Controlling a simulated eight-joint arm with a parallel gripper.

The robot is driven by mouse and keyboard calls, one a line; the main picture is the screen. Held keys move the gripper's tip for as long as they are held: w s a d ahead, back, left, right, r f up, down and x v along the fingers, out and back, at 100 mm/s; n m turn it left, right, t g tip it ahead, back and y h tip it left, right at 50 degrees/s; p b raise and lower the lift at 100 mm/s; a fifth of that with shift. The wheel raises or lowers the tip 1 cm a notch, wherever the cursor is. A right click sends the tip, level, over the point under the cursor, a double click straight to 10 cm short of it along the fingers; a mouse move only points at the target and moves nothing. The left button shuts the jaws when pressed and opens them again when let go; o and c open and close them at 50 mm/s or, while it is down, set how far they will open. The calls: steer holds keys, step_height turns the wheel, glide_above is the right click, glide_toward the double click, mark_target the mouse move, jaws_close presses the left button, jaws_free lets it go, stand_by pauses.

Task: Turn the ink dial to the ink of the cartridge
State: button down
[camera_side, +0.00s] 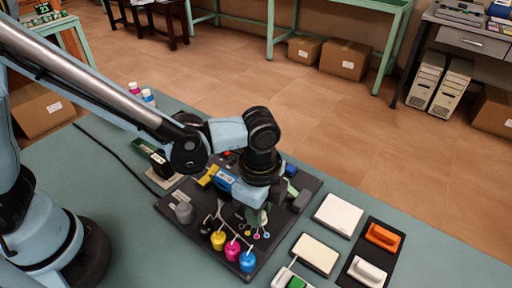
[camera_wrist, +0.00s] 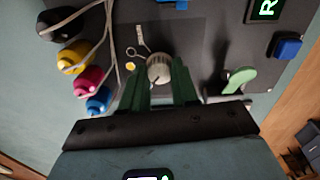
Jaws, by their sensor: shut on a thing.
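My gripper (camera_wrist: 160,88) points down at the black panel, its green fingers shut on the grey round ink dial (camera_wrist: 159,66). In the side view my gripper (camera_side: 257,216) hides most of the dial. A dark mark on the knob seems to point to the lower left in the wrist view; I cannot tell which ink it meets. A yellow dot (camera_wrist: 130,66) lies left of the dial, and small coloured dots show near the gripper in the side view. A blue block with a pale label (camera_side: 223,180), perhaps the cartridge, lies at the panel's back; a blue edge shows in the wrist view (camera_wrist: 172,3).
Black (camera_wrist: 66,24), yellow (camera_wrist: 73,59), magenta (camera_wrist: 88,80) and cyan (camera_wrist: 99,100) ink bottles with tubes stand beside the dial. A green lever (camera_wrist: 239,79) and blue button (camera_wrist: 288,46) are to the right. White pads (camera_side: 338,215) lie right of the panel.

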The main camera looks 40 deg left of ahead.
steer(key=shift+n, duration=0.9)
steer(key=c, duration=0.8)
jaws_free()
steer(key=shift+c, duration=0.2)
step_height(320, 180, up, 12)
